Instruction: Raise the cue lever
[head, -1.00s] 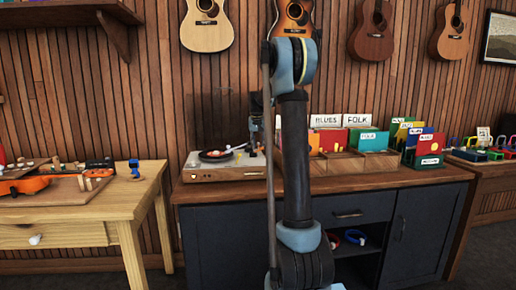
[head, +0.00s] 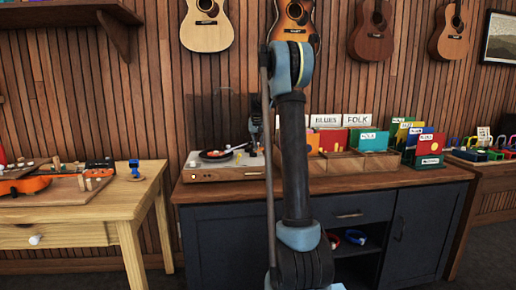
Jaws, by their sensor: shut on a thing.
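A turntable (head: 215,174) with a light wooden base and a clear lid stands at the left end of the dark cabinet's top. My gripper (head: 257,143) is at the right side of the turntable, partly hidden by my arm. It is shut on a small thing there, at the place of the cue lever. The lever itself is too small and too covered to make out, so its angle cannot be told.
Record bins (head: 365,160) with coloured sleeves and BLUES and FOLK signs stand right of my arm on the cabinet (head: 240,235). Guitars hang on the slatted wall.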

